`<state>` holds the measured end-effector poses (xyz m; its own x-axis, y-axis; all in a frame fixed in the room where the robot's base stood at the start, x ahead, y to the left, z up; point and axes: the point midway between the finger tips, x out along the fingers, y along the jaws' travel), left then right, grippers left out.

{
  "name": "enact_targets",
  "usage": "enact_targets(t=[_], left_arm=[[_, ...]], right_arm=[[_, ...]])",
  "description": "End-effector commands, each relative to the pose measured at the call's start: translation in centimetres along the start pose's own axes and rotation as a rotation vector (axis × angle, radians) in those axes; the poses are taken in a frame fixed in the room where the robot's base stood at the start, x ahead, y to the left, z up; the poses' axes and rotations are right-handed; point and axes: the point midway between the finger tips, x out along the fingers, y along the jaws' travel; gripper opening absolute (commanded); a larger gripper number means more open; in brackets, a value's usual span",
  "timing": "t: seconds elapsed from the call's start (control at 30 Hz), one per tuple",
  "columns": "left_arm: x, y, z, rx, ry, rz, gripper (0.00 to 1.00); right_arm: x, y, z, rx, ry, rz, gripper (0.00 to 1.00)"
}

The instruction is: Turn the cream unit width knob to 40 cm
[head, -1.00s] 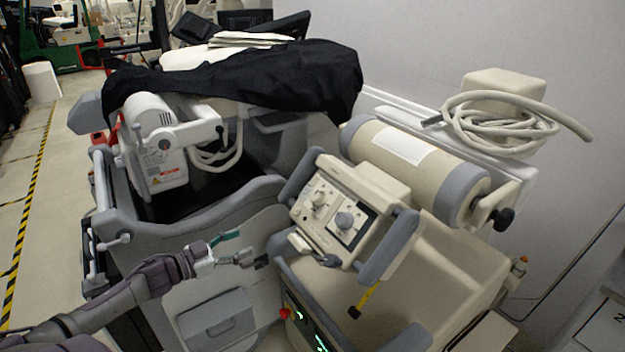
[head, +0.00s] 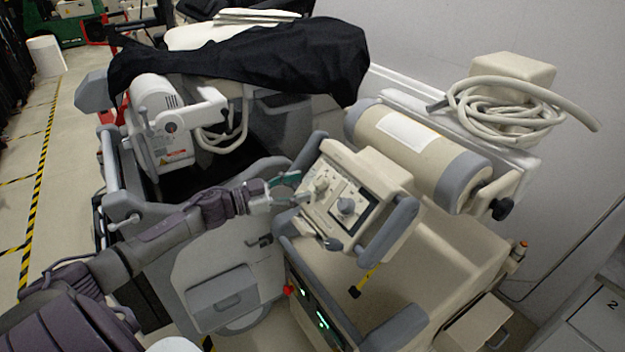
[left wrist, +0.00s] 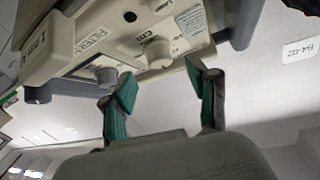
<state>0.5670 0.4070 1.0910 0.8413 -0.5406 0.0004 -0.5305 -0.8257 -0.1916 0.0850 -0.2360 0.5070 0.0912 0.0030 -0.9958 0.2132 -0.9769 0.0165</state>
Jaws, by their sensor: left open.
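The knob's setting is too small to read. My right gripper is out of view.
A grey cart with a white tube head (head: 158,125) and black cover (head: 245,68) stands at the back left. A cream cylinder (head: 415,145) and coiled hose (head: 505,105) are behind the panel. Grey handles (head: 390,230) flank the panel. Open floor is at the left.

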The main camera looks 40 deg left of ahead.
Motion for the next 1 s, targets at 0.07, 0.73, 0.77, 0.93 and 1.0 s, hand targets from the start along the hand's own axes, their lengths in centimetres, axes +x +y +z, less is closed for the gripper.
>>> enact_targets(t=[0.07,0.73,0.77,0.93,1.0], left_arm=[[1.4,-0.1,-0.4,0.000,0.004,-0.001,0.59],[4.2,0.0,0.0,0.000,0.000,0.000,0.49],[4.2,0.0,0.0,0.000,0.000,0.000,0.44],[4.2,0.0,0.0,0.000,0.000,0.000,0.16],[4.2,0.0,0.0,0.000,0.000,0.000,0.04]], right_arm=[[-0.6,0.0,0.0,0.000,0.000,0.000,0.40],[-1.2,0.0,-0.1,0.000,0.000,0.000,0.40],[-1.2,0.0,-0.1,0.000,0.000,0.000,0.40],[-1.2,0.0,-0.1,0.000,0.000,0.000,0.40],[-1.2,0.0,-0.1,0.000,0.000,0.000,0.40]])
